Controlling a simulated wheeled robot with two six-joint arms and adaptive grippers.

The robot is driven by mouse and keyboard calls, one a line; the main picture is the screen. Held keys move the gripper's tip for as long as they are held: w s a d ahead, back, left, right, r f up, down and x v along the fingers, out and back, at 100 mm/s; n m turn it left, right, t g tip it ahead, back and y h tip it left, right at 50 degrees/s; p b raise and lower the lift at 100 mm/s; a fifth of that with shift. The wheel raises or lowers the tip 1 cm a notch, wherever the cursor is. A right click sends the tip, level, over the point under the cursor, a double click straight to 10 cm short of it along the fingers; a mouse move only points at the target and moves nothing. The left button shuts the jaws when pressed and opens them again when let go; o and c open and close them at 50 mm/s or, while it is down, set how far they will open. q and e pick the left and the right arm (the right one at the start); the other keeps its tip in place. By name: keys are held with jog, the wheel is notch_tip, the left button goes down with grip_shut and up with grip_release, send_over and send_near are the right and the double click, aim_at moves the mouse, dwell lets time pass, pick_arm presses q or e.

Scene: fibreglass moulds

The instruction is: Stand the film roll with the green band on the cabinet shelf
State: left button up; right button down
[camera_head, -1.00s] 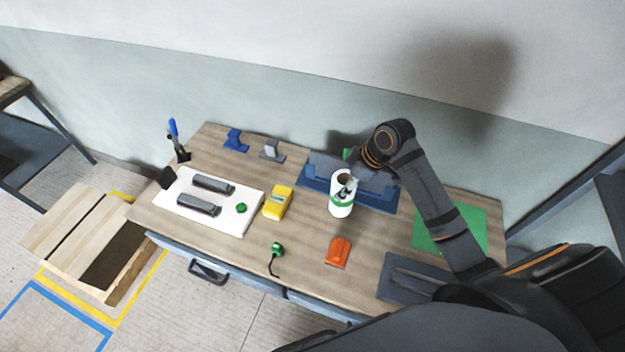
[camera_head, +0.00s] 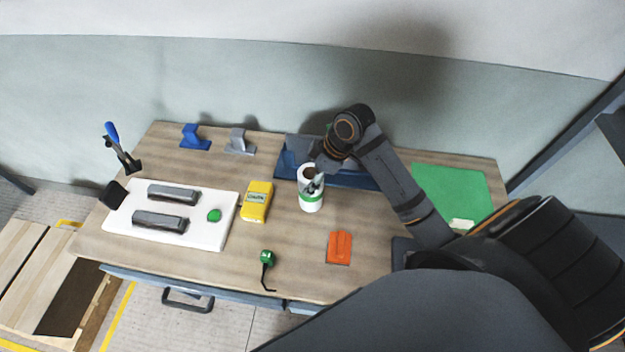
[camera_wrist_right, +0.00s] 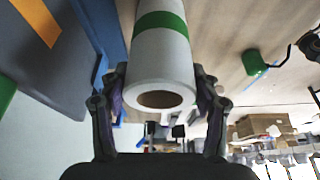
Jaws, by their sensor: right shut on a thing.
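The film roll with the green band (camera_head: 311,198) is white and upright over the wooden table, near its middle. My right gripper (camera_head: 317,180) is shut on the roll near its upper end. In the right wrist view the roll (camera_wrist_right: 164,62) lies between both fingers of the gripper (camera_wrist_right: 160,100), with its hollow end towards the camera and its green band further off. Whether its base touches the table is unclear. My left gripper is not in view. No cabinet shelf can be made out for certain.
A blue tray (camera_head: 288,165) stands behind the roll. A yellow meter (camera_head: 257,201) is left of it, an orange object (camera_head: 340,246) in front, and a green tape measure (camera_head: 267,258) at front left. A white board (camera_head: 190,234) with grey bars lies left. A green mat (camera_head: 455,190) lies right.

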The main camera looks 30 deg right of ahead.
jog(key=shift+s+d, duration=0.15)
jog(key=shift+s, duration=0.25)
jog(key=c, duration=0.7)
grip_release()
jog(key=shift+o, duration=1.9)
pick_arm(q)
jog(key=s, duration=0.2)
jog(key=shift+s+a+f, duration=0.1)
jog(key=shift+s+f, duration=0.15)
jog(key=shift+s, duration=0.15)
pick_arm(e)
jog(key=v, duration=1.2)
